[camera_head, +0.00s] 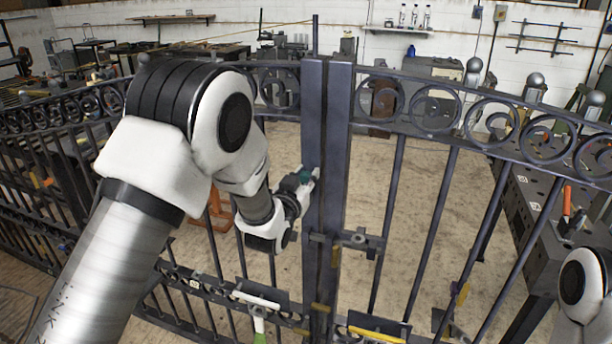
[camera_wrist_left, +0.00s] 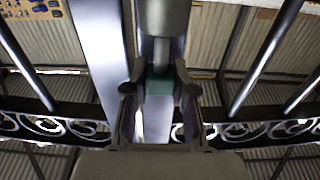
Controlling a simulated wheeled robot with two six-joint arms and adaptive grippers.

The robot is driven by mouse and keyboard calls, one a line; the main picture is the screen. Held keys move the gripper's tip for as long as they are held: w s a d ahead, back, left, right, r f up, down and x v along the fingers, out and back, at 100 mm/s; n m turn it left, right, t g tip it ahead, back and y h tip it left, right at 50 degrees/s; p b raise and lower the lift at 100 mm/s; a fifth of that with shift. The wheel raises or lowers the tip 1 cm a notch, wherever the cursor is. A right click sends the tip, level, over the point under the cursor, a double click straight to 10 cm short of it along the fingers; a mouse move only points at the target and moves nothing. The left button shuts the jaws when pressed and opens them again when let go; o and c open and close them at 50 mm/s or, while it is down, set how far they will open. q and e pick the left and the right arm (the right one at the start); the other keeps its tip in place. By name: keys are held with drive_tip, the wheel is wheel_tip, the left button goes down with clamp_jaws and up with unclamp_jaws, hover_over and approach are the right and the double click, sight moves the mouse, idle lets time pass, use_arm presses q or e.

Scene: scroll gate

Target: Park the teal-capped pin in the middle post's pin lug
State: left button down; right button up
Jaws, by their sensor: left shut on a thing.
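My left gripper (camera_head: 310,178) is beside the dark posts at the centre of the gate, at about mid-height. It is shut on the teal-capped pin (camera_head: 302,177). In the left wrist view the teal cap (camera_wrist_left: 158,82) sits between the two fingertips, with a grey rod and a wider grey cylinder beyond it. I cannot tell whether that cylinder touches the pin. The middle post (camera_head: 338,150) stands upright just right of the gripper. Its pin lug cannot be made out clearly. My right gripper is out of view; only part of its arm shows at lower right.
A latch bar (camera_head: 352,239) crosses the posts below my left gripper. Gate bars and scroll rings (camera_head: 437,108) spread to both sides. A dark workbench (camera_head: 545,215) with an orange-handled tool stands at right. A green-and-white tool (camera_head: 258,312) shows low at the gate.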

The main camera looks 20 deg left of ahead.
use_arm(q)
drive_tip(key=shift+f+b, duration=1.1)
drive_tip(key=shift+f, duration=0.2)
idle(0.4)
drive_tip(key=c, duration=0.9)
unclamp_jaws()
drive_tip(key=shift+o, duration=0.2)
drive_tip(key=shift+s, duration=0.1)
drive_tip(key=s, duration=1.1)
drive_tip(key=shift+s+a, duration=0.25)
drive_tip(key=shift+s, duration=0.15)
